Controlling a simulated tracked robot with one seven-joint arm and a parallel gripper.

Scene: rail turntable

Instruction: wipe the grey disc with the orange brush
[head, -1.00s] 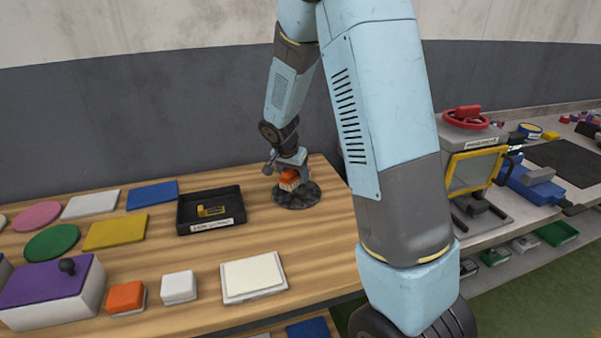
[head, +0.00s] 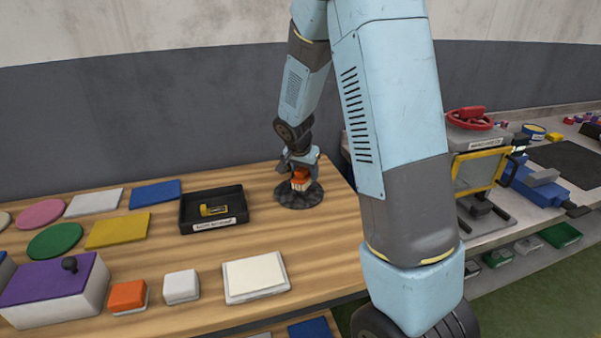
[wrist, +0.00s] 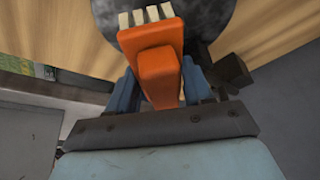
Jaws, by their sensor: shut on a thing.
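The orange brush (head: 300,180) has an orange body and pale bristles. My gripper (head: 301,170) is shut on it, and it stands upright with the bristles pointing down. The dark grey disc (head: 288,200) lies on the wooden table, and the brush is over its middle to right part. The bristles seem to be at the disc's surface, but I cannot tell if they touch. In the wrist view the brush (wrist: 158,62) sits between the blue fingers, and the mottled grey disc (wrist: 200,18) is partly hidden behind it.
A black tray (head: 239,219) with a yellow item stands left of the disc. Flat coloured pieces, an orange-topped block (head: 128,296), a white block (head: 181,287) and a purple-lidded box (head: 55,290) lie further left. A machine with a red wheel (head: 470,118) is on the right.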

